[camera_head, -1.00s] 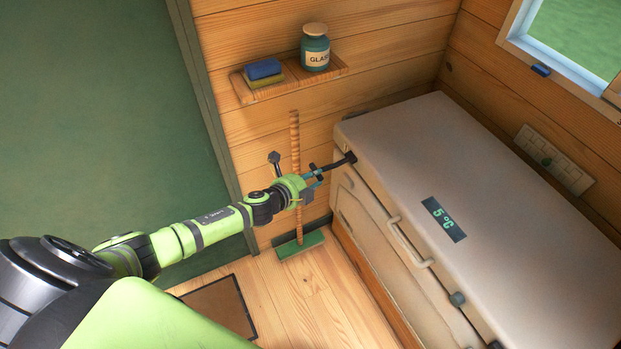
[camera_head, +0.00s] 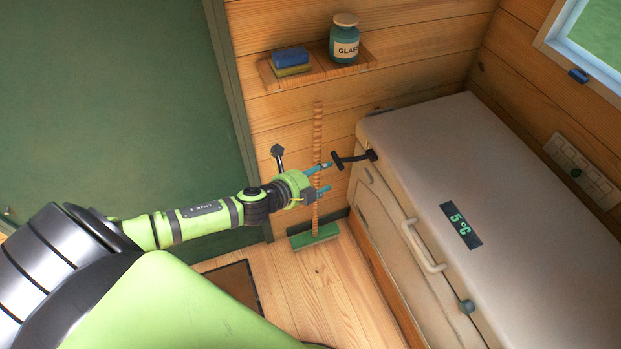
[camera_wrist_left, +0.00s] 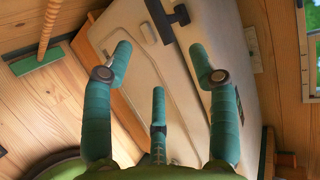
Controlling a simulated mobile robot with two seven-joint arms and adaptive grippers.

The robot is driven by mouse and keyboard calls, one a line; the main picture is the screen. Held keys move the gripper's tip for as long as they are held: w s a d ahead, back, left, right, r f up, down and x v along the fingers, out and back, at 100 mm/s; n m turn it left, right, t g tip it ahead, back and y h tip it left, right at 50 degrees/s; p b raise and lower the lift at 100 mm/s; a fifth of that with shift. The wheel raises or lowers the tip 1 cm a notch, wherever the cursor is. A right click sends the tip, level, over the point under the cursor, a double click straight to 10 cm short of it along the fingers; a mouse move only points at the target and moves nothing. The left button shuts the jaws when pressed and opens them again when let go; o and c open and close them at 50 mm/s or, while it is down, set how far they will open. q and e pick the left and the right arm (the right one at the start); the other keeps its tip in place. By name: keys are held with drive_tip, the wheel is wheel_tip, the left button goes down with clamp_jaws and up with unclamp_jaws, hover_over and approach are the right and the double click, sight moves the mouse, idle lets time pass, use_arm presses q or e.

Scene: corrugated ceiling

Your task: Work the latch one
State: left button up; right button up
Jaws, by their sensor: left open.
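In the left wrist view the latch (camera_wrist_left: 163,22) shows at the top, beyond the fingertips. My left gripper (camera_head: 328,177) is open and empty, with teal fingers. It lies just below and left of the latch's crossbar and looks apart from it. In the left wrist view, the open fingers (camera_wrist_left: 160,60) point toward the chest's front. My right gripper is not in view.
A green broom (camera_head: 315,238) leans against the plank wall behind my left gripper. A wooden shelf (camera_head: 318,72) above holds a glass jar (camera_head: 344,40) and sponges (camera_head: 291,60).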

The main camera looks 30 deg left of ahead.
use_arm(q)
drive_tip(key=v, duration=0.3)
drive_tip(key=shift+s+r, duration=0.25)
drive_tip(key=shift+s, duration=0.05)
drive_tip(key=shift+f, duration=0.1)
